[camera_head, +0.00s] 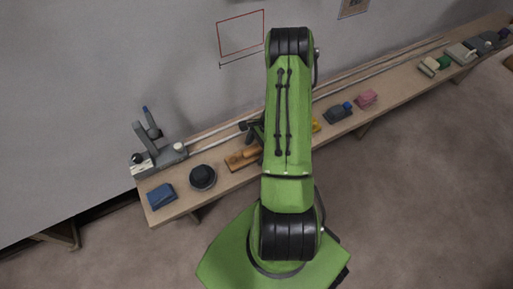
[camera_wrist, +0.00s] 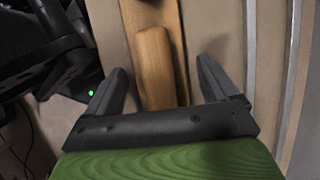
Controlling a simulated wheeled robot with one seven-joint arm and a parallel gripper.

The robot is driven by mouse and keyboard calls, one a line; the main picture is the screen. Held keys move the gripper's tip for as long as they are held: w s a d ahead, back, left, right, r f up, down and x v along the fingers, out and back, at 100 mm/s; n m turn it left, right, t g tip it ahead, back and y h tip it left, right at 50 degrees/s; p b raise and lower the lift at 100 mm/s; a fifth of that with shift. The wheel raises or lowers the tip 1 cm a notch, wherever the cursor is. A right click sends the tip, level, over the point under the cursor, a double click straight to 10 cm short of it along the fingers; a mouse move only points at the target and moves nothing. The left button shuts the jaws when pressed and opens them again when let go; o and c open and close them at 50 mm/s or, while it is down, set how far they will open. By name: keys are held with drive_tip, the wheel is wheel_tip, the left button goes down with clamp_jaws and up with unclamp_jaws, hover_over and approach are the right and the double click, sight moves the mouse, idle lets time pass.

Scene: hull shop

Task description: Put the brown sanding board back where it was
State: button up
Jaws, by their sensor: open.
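The brown sanding board (camera_head: 236,162) lies on the long wooden bench, partly hidden behind my green arm in the head view. In the wrist view, its wooden handle (camera_wrist: 154,68) runs lengthwise between my gripper's two fingers. My gripper (camera_wrist: 161,88) is open, with a finger on each side of the handle and a gap to each. In the head view my gripper is mostly hidden behind the arm.
The bench (camera_head: 224,197) runs along the wall with pale rails at its back. A black round thing (camera_head: 203,177) and a blue folded cloth (camera_head: 161,196) lie left of the board. A grey tool (camera_head: 338,114) and pink blocks (camera_head: 367,99) lie to the right.

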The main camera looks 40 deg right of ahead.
drive_tip(key=p+v, duration=0.3)
drive_tip(key=v, duration=0.8)
drive_tip(key=shift+s+d+r+p, duration=0.1)
drive_tip(key=shift+d+r+p, duration=0.05)
drive_tip(key=shift+r+p, duration=0.25)
drive_tip(key=w+a+r+n+h, duration=0.1)
drive_tip(key=a+r+n+h, duration=0.1)
drive_tip(key=a+r+n, duration=0.6)
drive_tip(key=w+a+r+n+h, duration=0.1)
drive_tip(key=w+a+r+n, duration=0.15)
drive_tip(key=a+r, duration=0.65)
drive_tip(key=s+a+r+n+t, duration=0.2)
drive_tip(key=s+a+r+n, duration=0.1)
drive_tip(key=s+r+n, duration=0.2)
drive_tip(key=s+a+r+n+t+h, duration=0.1)
drive_tip(key=s+a+r+n, duration=0.3)
drive_tip(key=s, duration=0.4)
drive_tip(key=shift+s+a+r+n+t, duration=0.2)
drive_tip(key=shift+r+n+t, duration=0.5)
drive_tip(key=shift+r+n, duration=0.25)
drive_tip(key=shift+r, duration=0.15)
